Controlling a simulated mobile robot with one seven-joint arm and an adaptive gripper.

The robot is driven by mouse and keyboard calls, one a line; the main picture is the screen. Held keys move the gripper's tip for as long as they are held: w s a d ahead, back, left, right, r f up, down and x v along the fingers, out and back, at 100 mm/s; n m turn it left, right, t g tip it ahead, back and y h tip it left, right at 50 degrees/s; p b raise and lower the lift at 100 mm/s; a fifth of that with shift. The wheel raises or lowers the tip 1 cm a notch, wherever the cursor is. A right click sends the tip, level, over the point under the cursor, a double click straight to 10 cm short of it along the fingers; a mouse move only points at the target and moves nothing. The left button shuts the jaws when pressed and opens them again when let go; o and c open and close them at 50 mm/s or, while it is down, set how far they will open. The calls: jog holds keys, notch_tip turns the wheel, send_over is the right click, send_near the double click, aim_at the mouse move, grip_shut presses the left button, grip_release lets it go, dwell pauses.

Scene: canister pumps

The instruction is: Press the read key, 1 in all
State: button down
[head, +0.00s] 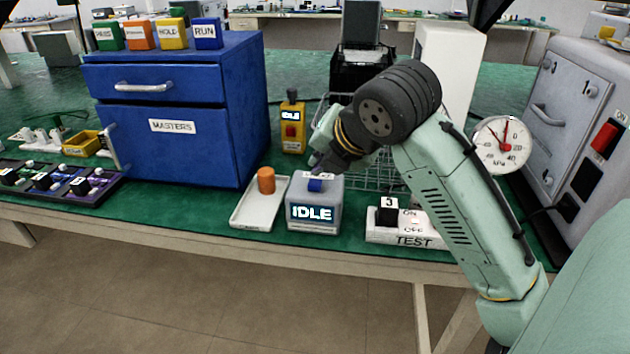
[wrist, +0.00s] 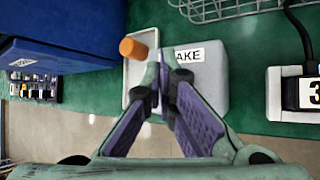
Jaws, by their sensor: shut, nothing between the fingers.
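A grey box (head: 315,210) with a display reading IDLE stands near the table's front edge. A blue key (head: 316,184) is on its top. In the wrist view the box (wrist: 205,92) carries a white label (wrist: 190,56) with the letters AKE visible, its left part hidden by my fingers. I cannot read the word "read" on any key. My gripper (head: 318,166) is shut and empty, pointing down just above the blue key. In the wrist view its fingertips (wrist: 163,72) meet over the box's left part and hide the key. I cannot tell whether they touch it.
A white tray (head: 248,215) with an orange cylinder (head: 266,181) is close on the left. The blue MASTERS cabinet (head: 170,105) stands behind it. A yellow box (head: 292,135) and a wire basket (head: 375,172) are behind. A white TEST switch strip (head: 410,238) is on the right.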

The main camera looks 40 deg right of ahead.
aim_at(319, 181)
jog(key=shift+f+b, duration=0.35)
jog(key=shift+f, duration=0.1)
jog(key=shift+f+b, duration=0.4)
jog(key=shift+f, duration=0.15)
dwell(0.5)
jog(key=shift+r, duration=0.2)
jog(key=shift+r+p, duration=0.75)
jog(key=shift+r, duration=0.05)
jog(key=shift+r+p, duration=1.9)
jog(key=shift+r, duration=0.65)
